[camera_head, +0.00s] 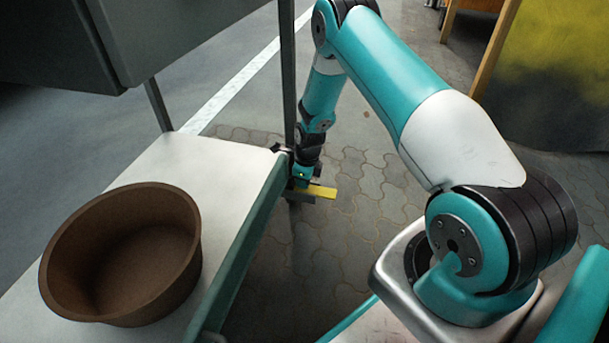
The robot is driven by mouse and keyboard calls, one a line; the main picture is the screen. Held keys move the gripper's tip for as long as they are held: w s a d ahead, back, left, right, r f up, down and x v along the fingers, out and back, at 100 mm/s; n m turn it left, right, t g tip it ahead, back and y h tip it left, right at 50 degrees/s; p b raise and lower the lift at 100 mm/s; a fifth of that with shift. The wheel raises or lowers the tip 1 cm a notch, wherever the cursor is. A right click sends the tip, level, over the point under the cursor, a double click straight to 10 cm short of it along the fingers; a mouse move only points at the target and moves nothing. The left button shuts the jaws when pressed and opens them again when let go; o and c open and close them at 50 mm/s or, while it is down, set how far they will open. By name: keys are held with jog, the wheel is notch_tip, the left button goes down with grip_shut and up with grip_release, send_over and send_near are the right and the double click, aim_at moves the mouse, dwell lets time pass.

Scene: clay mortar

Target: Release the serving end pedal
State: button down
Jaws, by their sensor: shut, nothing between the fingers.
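A yellow pedal (325,192) sticks out to the right, low beside the far end of a light-topped counter (215,165) with a green side. My gripper (302,182) points down at the pedal's left end, just past the counter's corner. It is shut with nothing held. Its fingertips are small and partly hidden, so I cannot tell whether they touch the pedal. A brown clay mortar (125,250) stands upright on the near part of the counter and looks empty.
A thin dark post (288,70) rises at the counter's far corner, close to my gripper. A dark grey box (150,40) hangs above the counter's far side. Paving (350,225) right of the counter is clear. A yellow-green panel (560,75) stands at the upper right.

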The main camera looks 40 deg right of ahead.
jog(key=shift+w+a+f+p, duration=0.25)
jog(key=shift+f+p, duration=0.2)
jog(key=shift+p, duration=0.2)
jog(key=shift+s+f, duration=0.1)
jog(key=shift+f, duration=0.2)
notch_tip(320, 180, up, 18)
jog(key=s+d+p, duration=0.1)
jog(key=p, duration=0.8)
jog(key=shift+d, duration=0.15)
jog(key=shift+s, duration=0.1)
